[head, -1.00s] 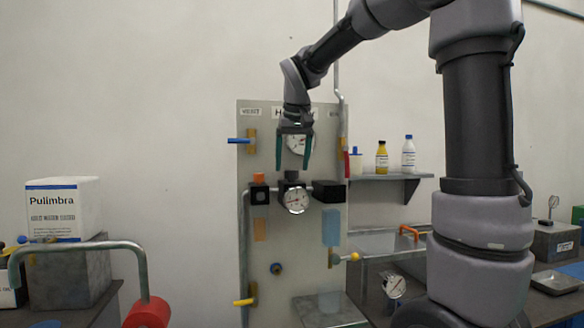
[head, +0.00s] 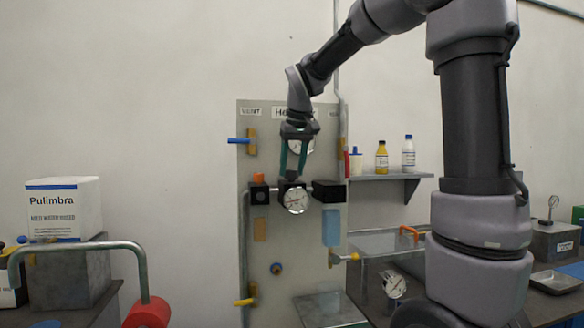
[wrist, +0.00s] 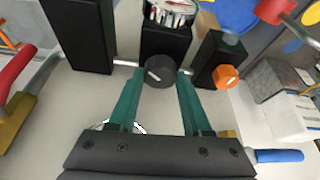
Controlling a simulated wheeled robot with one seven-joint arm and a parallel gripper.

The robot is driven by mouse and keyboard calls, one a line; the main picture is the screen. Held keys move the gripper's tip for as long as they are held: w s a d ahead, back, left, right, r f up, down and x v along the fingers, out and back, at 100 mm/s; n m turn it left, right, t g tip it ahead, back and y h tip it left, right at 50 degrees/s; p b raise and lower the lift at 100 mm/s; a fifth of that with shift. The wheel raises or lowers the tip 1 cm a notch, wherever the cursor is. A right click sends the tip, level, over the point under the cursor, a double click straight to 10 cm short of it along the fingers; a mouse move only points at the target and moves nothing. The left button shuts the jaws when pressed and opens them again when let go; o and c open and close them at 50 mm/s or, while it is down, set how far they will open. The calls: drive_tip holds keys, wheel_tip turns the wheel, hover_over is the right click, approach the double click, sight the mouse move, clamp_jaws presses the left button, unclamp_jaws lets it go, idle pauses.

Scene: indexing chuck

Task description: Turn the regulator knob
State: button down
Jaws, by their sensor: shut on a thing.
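The regulator is a black block (head: 289,187) on the upright grey panel, with a round white-faced gauge (head: 295,200) at its front. The regulator knob (wrist: 160,71) is a dark round cap with a pale mark, on top of the block. It shows small between the fingers in the head view. My gripper (head: 292,178) points down from above with its green fingers on either side of the knob. In the wrist view my gripper (wrist: 160,76) is shut on the knob, a fingertip at each side.
An orange-capped black fitting (head: 258,187) sits left of the regulator and a black block (head: 328,191) sits right. A blue-handled valve (head: 241,141) is at the panel's upper left. A shelf (head: 390,177) with bottles stands right of the panel.

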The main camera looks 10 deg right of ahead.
drive_tip(key=shift+d+n+y, duration=0.1)
drive_tip(key=shift+n+y, duration=0.4)
drive_tip(key=shift+n, duration=0.8)
drive_tip(key=shift+c, duration=1.7)
unclamp_jaws()
drive_tip(key=shift+r, duration=0.15)
drive_tip(key=v, duration=1)
drive_tip(key=shift+r, duration=0.3)
drive_tip(key=shift+s+d, duration=0.1)
drive_tip(key=shift+s, duration=0.05)
